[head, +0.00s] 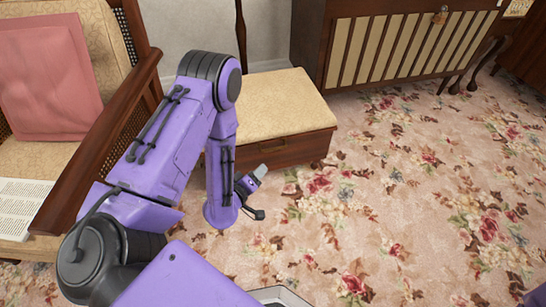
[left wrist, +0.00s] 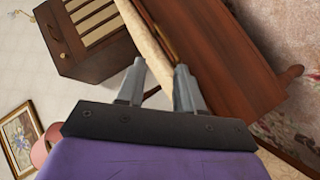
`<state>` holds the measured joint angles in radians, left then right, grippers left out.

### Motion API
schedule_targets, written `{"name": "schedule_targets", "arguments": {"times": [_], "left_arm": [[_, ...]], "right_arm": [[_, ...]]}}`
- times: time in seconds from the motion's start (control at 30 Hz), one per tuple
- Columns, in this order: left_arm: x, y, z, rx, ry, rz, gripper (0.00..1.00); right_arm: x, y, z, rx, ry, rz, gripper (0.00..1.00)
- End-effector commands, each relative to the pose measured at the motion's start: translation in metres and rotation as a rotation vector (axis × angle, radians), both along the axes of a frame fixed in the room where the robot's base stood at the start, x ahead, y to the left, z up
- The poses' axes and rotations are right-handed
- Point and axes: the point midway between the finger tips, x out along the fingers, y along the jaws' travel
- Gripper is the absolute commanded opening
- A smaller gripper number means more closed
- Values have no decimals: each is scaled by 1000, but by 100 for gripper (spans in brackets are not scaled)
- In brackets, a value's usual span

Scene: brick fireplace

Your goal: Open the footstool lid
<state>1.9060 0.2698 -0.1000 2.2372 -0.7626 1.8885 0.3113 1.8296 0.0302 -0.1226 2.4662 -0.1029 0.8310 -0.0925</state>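The footstool is a dark wooden box (head: 285,148) with a cream padded lid (head: 285,97), standing against the wall in the head view. The lid lies flat and closed on the box. A small handle or pull shows on the box's front, partly behind my left arm. My left gripper (head: 262,172) is low in front of the box, near its front face. In the left wrist view the two grey fingers of my left gripper (left wrist: 160,68) are apart, with the cream lid edge (left wrist: 148,40) and the wooden front (left wrist: 215,45) beyond them. Whether they touch it cannot be told. My right gripper is out of view.
A wooden armchair (head: 120,105) with a pink cushion (head: 48,65) and an open book or paper (head: 22,205) stands at the left. A slatted wooden cabinet (head: 400,50) stands behind at the right. The floral carpet (head: 410,190) is clear to the right.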

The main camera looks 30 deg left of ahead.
Motion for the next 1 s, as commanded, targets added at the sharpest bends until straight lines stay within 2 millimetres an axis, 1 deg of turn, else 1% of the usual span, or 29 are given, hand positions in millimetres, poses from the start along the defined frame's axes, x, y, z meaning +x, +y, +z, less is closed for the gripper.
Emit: {"name": "schedule_targets", "arguments": {"times": [0.03, 0.07, 0.1, 0.2, 0.3, 0.4, 0.47, 0.57, 0.67, 0.8, 0.9, 1.0], "left_arm": [[13, 6, -45, -51, -83, 12, 36], [20, 10, -53, -86, -134, 15, 36], [27, 14, -62, -132, -197, 19, 36], [43, 25, -79, -243, -338, 19, 36], [52, 34, -89, -332, -441, 14, 36], [56, 39, -91, -391, -502, 6, 36], [58, 41, -89, -411, -521, 4, 36], [66, 42, -85, -421, -535, -1, 36], [83, 44, -81, -421, -536, -1, 36], [115, 46, -78, -420, -535, -1, 36], [136, 48, -76, -420, -534, 0, 36], [151, 48, -73, -419, -533, -1, 36]], "right_arm": [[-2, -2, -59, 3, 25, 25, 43], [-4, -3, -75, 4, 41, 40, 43], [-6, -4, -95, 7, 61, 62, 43], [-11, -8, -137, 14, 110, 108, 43], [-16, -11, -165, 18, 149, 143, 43], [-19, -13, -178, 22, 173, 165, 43], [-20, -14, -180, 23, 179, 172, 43], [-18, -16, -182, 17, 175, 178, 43], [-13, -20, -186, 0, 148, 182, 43], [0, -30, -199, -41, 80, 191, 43], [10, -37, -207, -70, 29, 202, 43], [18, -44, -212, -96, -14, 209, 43]]}}
